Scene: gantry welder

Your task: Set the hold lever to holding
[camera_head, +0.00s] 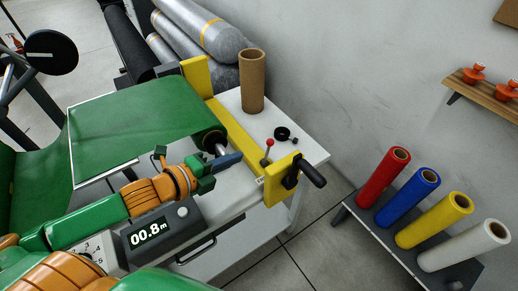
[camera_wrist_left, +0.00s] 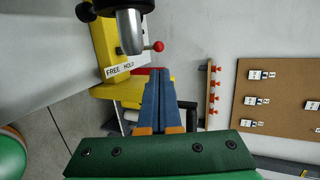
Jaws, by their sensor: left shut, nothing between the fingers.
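The hold lever (camera_head: 268,146) is a thin rod with a red ball on top, at the yellow end bracket (camera_head: 281,180) of the machine. My left gripper (camera_head: 238,157), with blue fingers, is shut and empty, just left of the lever in the head view. In the wrist view its fingertips (camera_wrist_left: 160,72) are below the red ball, apart from it. My right gripper is not in view.
A black crank handle (camera_head: 312,174) sticks out of the bracket. A cardboard tube (camera_head: 252,80) and a black ring (camera_head: 282,133) are on the white table (camera_head: 305,145). Coloured rolls (camera_head: 409,190) stand on a rack at right.

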